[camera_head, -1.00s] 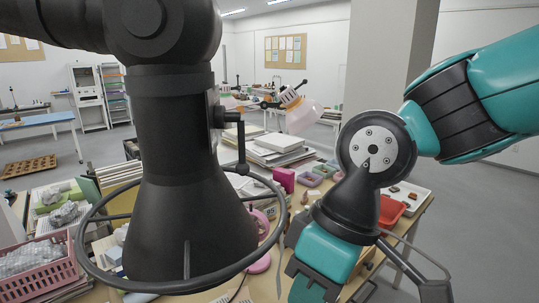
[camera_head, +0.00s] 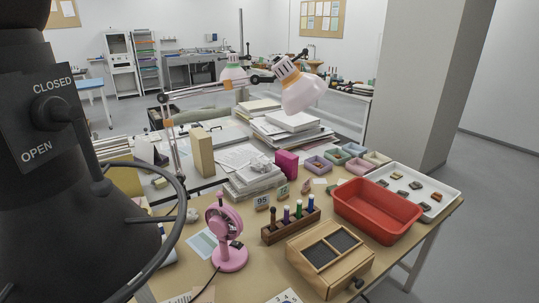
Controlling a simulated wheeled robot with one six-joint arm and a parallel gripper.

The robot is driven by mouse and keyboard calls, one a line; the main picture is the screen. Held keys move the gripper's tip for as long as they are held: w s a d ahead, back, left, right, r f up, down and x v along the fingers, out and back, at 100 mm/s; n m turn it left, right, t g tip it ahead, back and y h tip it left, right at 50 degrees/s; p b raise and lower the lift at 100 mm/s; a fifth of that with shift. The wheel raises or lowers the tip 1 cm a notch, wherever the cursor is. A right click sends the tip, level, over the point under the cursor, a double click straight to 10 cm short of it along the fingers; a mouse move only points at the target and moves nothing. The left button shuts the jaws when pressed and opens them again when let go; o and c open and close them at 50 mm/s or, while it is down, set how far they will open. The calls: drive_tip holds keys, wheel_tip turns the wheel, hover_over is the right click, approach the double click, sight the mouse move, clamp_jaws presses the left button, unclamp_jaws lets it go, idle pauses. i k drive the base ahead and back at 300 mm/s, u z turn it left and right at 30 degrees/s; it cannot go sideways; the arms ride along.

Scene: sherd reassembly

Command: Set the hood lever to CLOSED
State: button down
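The black fume hood (camera_head: 90,230) fills the left edge of the head view, with its wide ring around the flared lower part. A dark label plate (camera_head: 25,135) on it reads CLOSED at the top and OPEN at the bottom. The hood lever (camera_head: 88,150) turns on a round hub between the two words. Its handle hangs down and to the right, ending in a thicker grip below the level of OPEN. From this angle I cannot tell for sure which word it is set to. My gripper is not in view.
Below the hood, the crowded table holds a pink fan (camera_head: 228,240), a wooden box (camera_head: 330,258), a red tub (camera_head: 378,210), a white tray (camera_head: 440,202) of sherds and paper stacks (camera_head: 290,130). A white desk lamp (camera_head: 303,93) leans over it. Grey floor is clear at the right.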

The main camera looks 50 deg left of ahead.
sight(53, 113)
drive_tip(key=z, duration=0.6)
drive_tip(key=k, duration=1.75)
drive_tip(key=u, duration=1.45)
